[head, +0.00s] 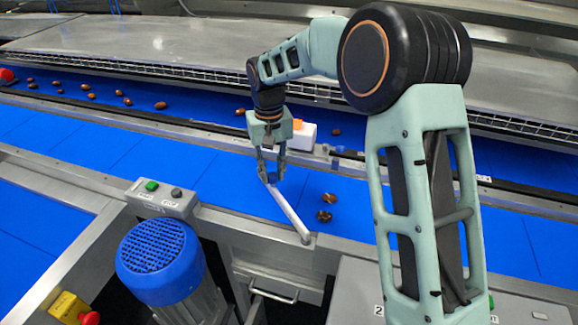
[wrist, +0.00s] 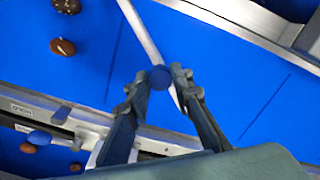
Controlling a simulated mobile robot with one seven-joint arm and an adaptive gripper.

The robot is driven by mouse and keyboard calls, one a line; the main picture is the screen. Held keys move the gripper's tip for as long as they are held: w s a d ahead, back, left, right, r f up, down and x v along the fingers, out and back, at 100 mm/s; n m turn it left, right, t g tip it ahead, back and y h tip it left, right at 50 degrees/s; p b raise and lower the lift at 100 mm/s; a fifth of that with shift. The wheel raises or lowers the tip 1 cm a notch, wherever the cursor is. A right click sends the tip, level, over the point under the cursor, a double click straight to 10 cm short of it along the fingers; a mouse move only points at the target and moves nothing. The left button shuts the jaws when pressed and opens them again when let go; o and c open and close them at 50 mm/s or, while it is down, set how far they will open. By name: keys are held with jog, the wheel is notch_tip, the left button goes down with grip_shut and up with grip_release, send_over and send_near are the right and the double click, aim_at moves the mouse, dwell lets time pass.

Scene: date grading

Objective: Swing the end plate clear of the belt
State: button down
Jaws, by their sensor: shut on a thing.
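The end plate (head: 288,208) is a thin pale bar lying slantwise over the near blue belt (head: 345,200). Its near end meets the belt's front rail, and its other end is under my gripper (head: 272,178). In the wrist view the end plate (wrist: 143,32) runs from the top edge down to a round blue knob (wrist: 159,78). My gripper's fingers stand on both sides of this knob and are shut on it. Two brown dates (head: 325,207) lie on the belt to the right of the plate.
A far blue belt (head: 60,90) carries several scattered dates. A divider rail (head: 175,122) runs between the belts, with a white box (head: 302,136) near my gripper. A blue motor (head: 160,262), a button box (head: 162,197) and a red stop button (head: 89,318) stand in front.

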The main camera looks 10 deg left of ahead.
jog(key=s+a+n, duration=0.2)
jog(key=s, duration=0.1)
jog(key=s+a+n, duration=0.4)
jog(key=s+n, duration=0.1)
jog(key=shift+s+a, duration=0.15)
jog(key=shift+s, duration=0.2)
jog(key=shift+s+a+n, duration=0.25)
jog(key=shift+s+n, duration=0.55)
jog(key=shift+s, duration=0.15)
jog(key=c, duration=1.7)
grip_release()
jog(key=shift+s+r, duration=0.1)
jog(key=shift+d, duration=0.1)
jog(key=shift+r, duration=0.1)
notch_tip(320, 180, up, 12)
jog(key=shift+f, duration=0.15)
